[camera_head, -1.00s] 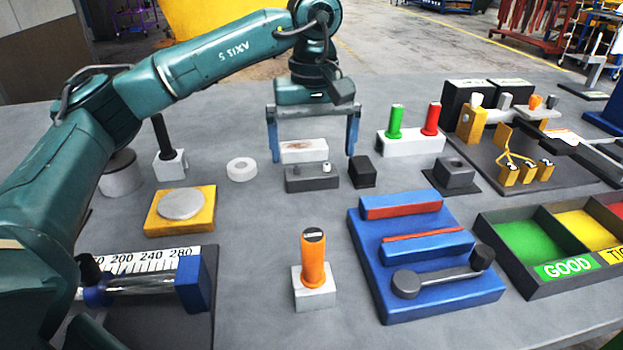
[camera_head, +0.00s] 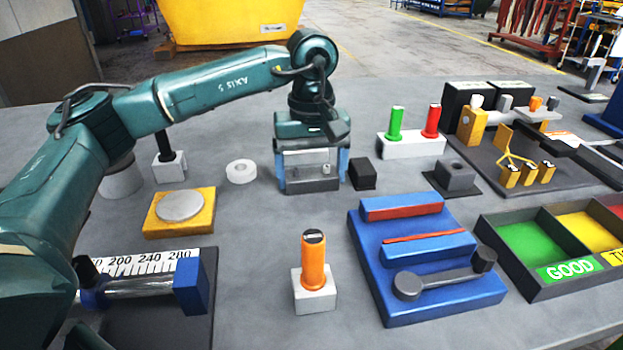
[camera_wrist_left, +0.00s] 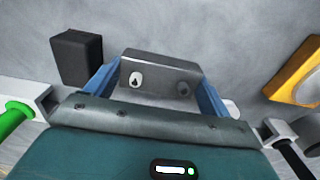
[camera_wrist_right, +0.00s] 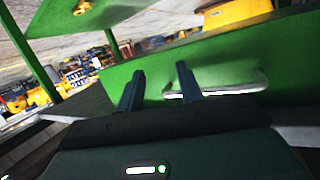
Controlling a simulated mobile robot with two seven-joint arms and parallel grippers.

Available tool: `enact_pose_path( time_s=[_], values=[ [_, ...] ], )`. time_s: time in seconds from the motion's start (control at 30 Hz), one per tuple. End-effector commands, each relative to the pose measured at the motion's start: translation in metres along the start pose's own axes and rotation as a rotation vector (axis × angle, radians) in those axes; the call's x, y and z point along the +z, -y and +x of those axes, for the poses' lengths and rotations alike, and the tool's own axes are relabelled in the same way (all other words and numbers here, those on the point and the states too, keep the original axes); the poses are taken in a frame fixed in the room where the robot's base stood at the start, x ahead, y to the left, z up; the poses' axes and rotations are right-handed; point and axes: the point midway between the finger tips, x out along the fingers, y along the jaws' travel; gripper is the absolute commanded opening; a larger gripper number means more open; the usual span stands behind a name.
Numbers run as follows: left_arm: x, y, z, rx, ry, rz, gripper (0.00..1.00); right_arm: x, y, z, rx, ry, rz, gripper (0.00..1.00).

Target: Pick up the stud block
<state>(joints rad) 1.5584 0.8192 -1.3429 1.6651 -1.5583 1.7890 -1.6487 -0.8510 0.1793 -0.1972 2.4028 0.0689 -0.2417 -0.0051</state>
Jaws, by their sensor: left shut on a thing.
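The stud block (camera_head: 312,186) is a dark grey block with a pale stud and a dark stud on top. It sits on the grey table near the back middle. My left gripper (camera_head: 312,172) comes down over it, with blue fingers shut on its two ends. The left wrist view shows the stud block (camera_wrist_left: 162,68) between the fingers. I cannot tell whether it is clear of the table. My right gripper (camera_wrist_right: 160,72) is open and empty in the right wrist view, away from the block in front of a green surface.
A black cube (camera_head: 362,174) stands close to the right of the left gripper. A white ring (camera_head: 241,171) lies to its left. A white base with green and red pegs (camera_head: 411,145) stands to the right. An orange-handled piece (camera_head: 314,262) and blue fixture (camera_head: 440,305) are nearer.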

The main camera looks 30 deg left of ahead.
Motion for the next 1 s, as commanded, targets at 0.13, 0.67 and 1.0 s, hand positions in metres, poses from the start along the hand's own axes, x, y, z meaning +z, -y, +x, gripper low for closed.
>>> enact_pose_path(
  time_s=[0.13, 0.67, 1.0],
  values=[
    [0.0, 0.0, 0.0, 0.0, 0.0, 0.0, 0.6, 0.001, 0.0, 0.0, -0.001, 0.002, 0.0, 0.36],
    [0.0, -0.001, -0.005, 0.003, -0.002, 0.0, 0.39, 0.003, 0.001, 0.0, -0.003, 0.01, -0.001, 0.36],
    [0.0, -0.001, -0.063, 0.005, -0.003, 0.0, 0.39, 0.001, 0.003, 0.002, -0.009, 0.023, 0.006, 0.36]
  ],
)
